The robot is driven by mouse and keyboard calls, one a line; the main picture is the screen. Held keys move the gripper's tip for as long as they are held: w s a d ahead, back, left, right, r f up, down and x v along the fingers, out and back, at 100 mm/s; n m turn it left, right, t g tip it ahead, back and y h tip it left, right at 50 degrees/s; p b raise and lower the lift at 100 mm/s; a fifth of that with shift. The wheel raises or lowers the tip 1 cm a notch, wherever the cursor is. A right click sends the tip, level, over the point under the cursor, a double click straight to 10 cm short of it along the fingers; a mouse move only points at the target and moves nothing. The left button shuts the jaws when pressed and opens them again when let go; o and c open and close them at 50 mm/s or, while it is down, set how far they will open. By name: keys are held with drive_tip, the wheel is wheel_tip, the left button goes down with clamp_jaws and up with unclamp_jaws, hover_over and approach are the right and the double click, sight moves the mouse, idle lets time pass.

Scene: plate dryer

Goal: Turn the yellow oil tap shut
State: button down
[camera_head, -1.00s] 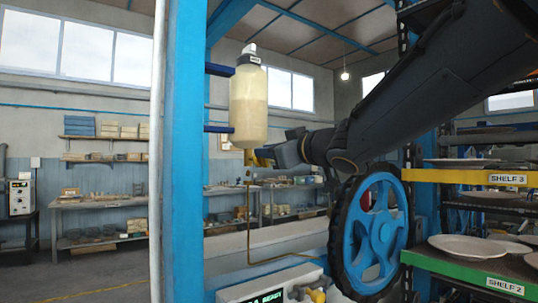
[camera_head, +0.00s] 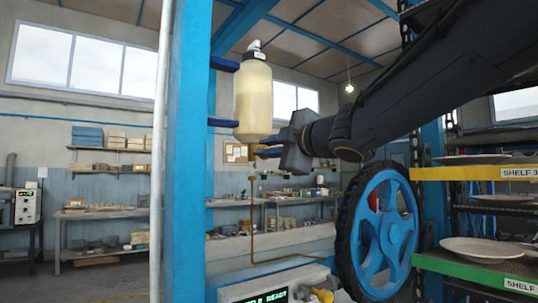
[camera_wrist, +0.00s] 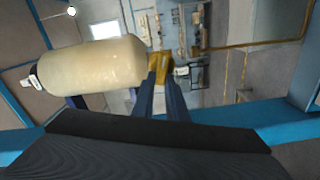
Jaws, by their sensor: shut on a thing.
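The yellow oil tap (camera_wrist: 158,62) sits at the outlet end of a cream oil bottle (camera_head: 253,100), which hangs upright on the blue post. My gripper (camera_head: 266,150) is at the tap, just below the bottle. In the wrist view my gripper (camera_wrist: 158,80) has its two narrow fingers close together on the yellow tap. The bottle (camera_wrist: 95,72) lies sideways in that picture because the wrist is rolled. In the head view the tap is mostly hidden by the gripper, and its exact handle angle cannot be told.
A thin copper pipe (camera_head: 252,215) runs down below the tap. A blue spoked wheel (camera_head: 382,225) stands below my arm. Shelves with plates (camera_head: 485,250) are at the right. A blue post (camera_head: 188,150) stands left of the bottle.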

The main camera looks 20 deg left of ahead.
drive_tip(key=shift+f+n+b, duration=0.15)
drive_tip(key=shift+n+b, duration=0.35)
drive_tip(key=shift+n, duration=0.35)
drive_tip(key=shift+f+n+b, duration=0.15)
drive_tip(key=shift+n+b, duration=0.3)
drive_tip(key=shift+n, duration=0.4)
drive_tip(key=c, duration=1.8)
unclamp_jaws()
drive_tip(key=shift+o, duration=0.2)
drive_tip(key=v, duration=0.7)
drive_tip(key=shift+s+d, duration=0.25)
